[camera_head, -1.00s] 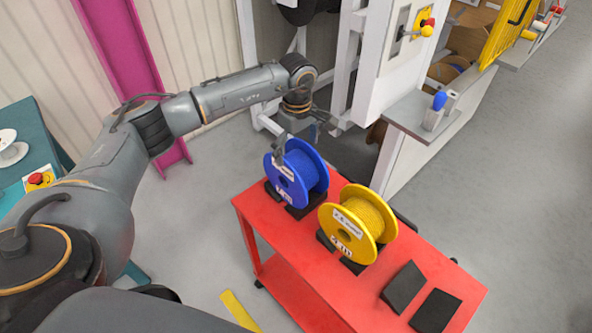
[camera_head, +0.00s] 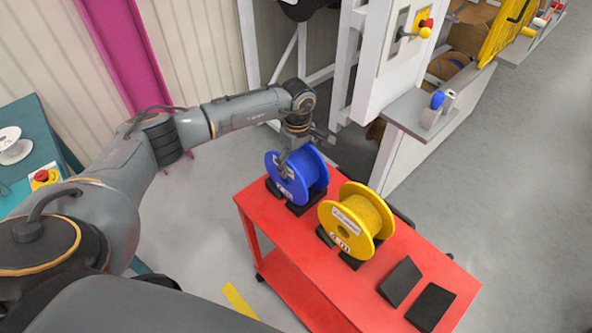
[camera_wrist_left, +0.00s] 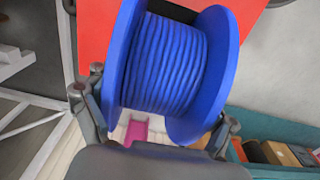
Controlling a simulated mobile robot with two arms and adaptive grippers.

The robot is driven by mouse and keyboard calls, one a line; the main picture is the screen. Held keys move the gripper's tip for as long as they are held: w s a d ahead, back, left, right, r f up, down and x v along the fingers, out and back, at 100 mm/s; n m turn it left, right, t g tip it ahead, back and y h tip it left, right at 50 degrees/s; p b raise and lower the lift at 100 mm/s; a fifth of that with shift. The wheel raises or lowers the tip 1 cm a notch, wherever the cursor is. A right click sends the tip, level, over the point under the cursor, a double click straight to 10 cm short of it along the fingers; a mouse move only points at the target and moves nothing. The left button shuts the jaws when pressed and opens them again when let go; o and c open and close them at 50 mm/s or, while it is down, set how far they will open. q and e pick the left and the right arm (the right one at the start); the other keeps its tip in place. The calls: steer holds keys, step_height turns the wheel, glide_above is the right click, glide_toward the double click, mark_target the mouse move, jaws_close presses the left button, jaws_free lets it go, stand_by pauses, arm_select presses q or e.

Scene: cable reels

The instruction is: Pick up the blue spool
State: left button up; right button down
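The blue spool (camera_head: 308,174) stands on its rim in dark supports at the far left end of the red cart. My left gripper (camera_head: 303,150) is over the top of it, with one finger in front of the near flange and the other beyond the far side. In the left wrist view the blue spool (camera_wrist_left: 168,65) lies between the two widely spread fingers, which are beside its flanges. The left finger looks close to its flange; whether either finger touches is unclear. My right gripper is not in view.
A yellow spool (camera_head: 357,224) stands beside the blue one on the red cart (camera_head: 285,235). Black wedge blocks (camera_head: 400,282) lie at the cart's near right end. A white machine frame (camera_head: 385,75) stands close behind the cart. A teal table (camera_head: 45,150) is at the left.

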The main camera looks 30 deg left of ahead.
arm_select(q)
steer(key=shift+c, duration=1.1)
steer(key=shift+w+r, duration=0.1)
steer(key=shift+r, duration=0.05)
steer(key=shift+r, duration=0.35)
step_height(320, 180, up, 9)
steer(key=b, duration=0.3)
steer(key=shift+r, duration=0.1)
steer(key=shift+r+p, duration=1.6)
steer(key=shift+r, duration=1.35)
